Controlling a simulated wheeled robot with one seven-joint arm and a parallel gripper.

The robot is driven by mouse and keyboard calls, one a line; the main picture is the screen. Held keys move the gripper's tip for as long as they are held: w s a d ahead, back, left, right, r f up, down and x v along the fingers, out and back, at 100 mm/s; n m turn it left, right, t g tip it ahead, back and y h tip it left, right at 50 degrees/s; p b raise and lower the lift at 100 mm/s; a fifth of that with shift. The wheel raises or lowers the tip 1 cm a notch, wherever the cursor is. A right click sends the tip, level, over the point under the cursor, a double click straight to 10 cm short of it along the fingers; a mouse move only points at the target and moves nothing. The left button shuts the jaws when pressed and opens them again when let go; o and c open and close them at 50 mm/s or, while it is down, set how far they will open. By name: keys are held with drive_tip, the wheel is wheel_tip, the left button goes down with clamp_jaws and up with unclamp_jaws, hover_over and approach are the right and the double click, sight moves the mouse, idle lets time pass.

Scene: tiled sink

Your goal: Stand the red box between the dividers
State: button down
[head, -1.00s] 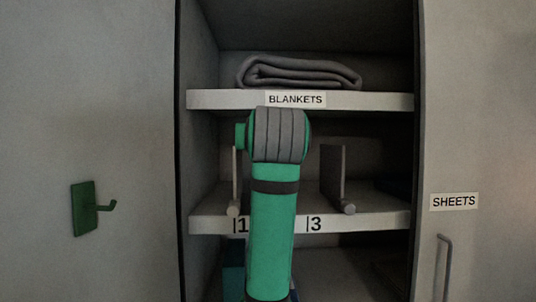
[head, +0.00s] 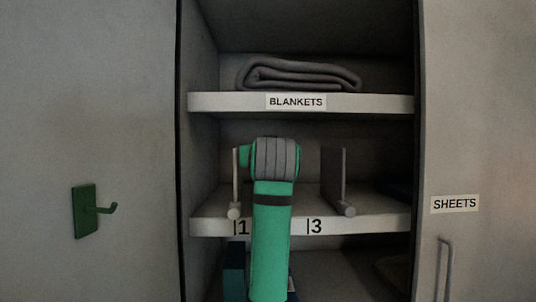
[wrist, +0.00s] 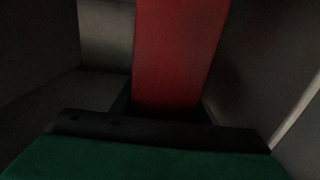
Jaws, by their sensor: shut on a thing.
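The red box (wrist: 178,55) stands out in the middle of the wrist view, its lower end at my gripper (wrist: 165,112), which is shut on it. The head view does not show the box or the gripper, since my green arm blocks them. Two dividers stand on the middle shelf (head: 375,225): the left divider (head: 236,182) left of my arm and the right divider (head: 335,180) right of it. My wrist is in front of the gap between them. I cannot tell whether the box touches the shelf.
A folded grey blanket (head: 300,74) lies on the upper shelf (head: 370,103), above my arm. The cabinet side wall is at left. A teal box-like thing (head: 234,268) is low on the left. A green hook (head: 88,210) is on the left panel and a door handle (head: 445,265) on the right.

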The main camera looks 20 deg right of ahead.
drive_tip(key=c, duration=1)
unclamp_jaws()
drive_tip(key=shift+f, duration=0.1)
drive_tip(key=shift+c, duration=0.2)
drive_tip(key=v, duration=1.2)
drive_tip(key=shift+r, duration=0.2)
